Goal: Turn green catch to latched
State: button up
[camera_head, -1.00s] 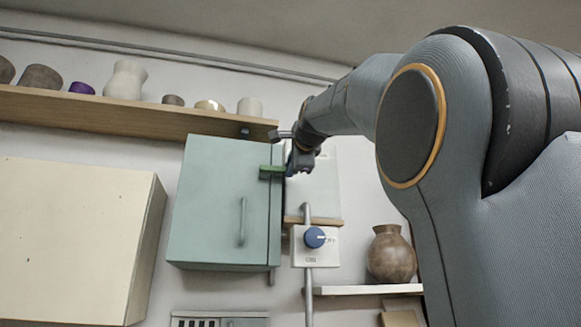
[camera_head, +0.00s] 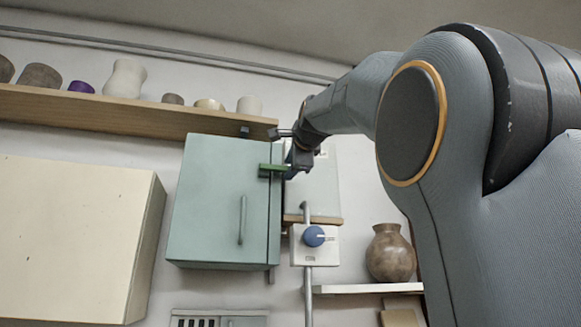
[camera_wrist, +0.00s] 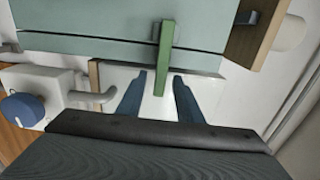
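The green catch (camera_head: 273,169) is a short bar lying level across the right edge of the pale teal cabinet door (camera_head: 215,200), which looks shut. In the wrist view the catch (camera_wrist: 164,55) crosses the door's edge seam, and its free end points toward my gripper (camera_wrist: 158,78). My gripper's two blue fingers are apart, one on each side of the line of the catch. The catch's end lies about between the fingertips, with a gap showing on each side. In the head view my gripper (camera_head: 292,165) is just right of the catch, partly hidden by my wrist.
A switch box with a blue knob (camera_head: 314,236) and a pipe (camera_head: 308,290) are below my gripper. A wooden shelf (camera_head: 130,112) with pots runs above the cabinet. A brown vase (camera_head: 391,254) stands lower right. A cream cabinet (camera_head: 75,240) is at left.

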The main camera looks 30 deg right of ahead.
jog(key=b+v, duration=0.3)
jog(key=v, duration=0.4)
jog(key=shift+s, duration=0.4)
jog(key=shift+a, duration=0.15)
